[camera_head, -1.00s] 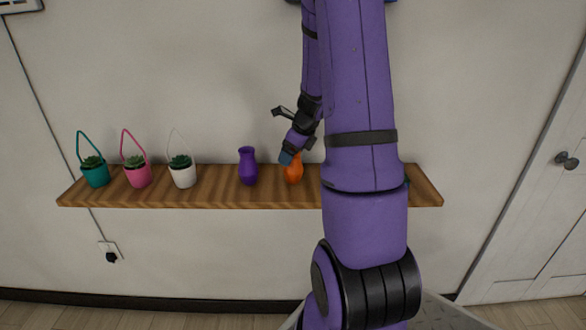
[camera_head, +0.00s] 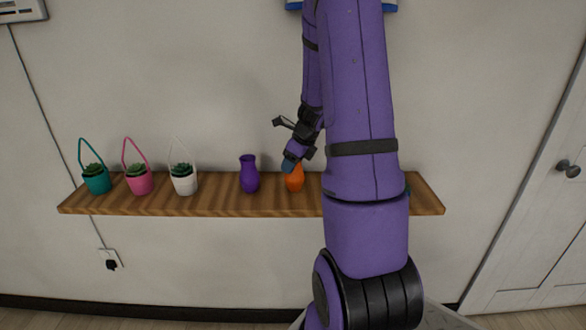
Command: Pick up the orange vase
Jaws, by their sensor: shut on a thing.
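The orange vase (camera_head: 295,181) stands upright on the wooden wall shelf, right of the purple vase. My gripper (camera_head: 291,167) is at the top of the orange vase and is shut on it. The fingers hide the vase's neck and rim. I cannot tell any gap between the vase's base and the shelf.
The wooden shelf (camera_head: 220,201) also holds a purple vase (camera_head: 249,175) and teal (camera_head: 97,183), pink (camera_head: 139,183) and white (camera_head: 184,184) hanging planters at left. My arm hides the shelf's right part. A white door (camera_head: 545,240) is at far right.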

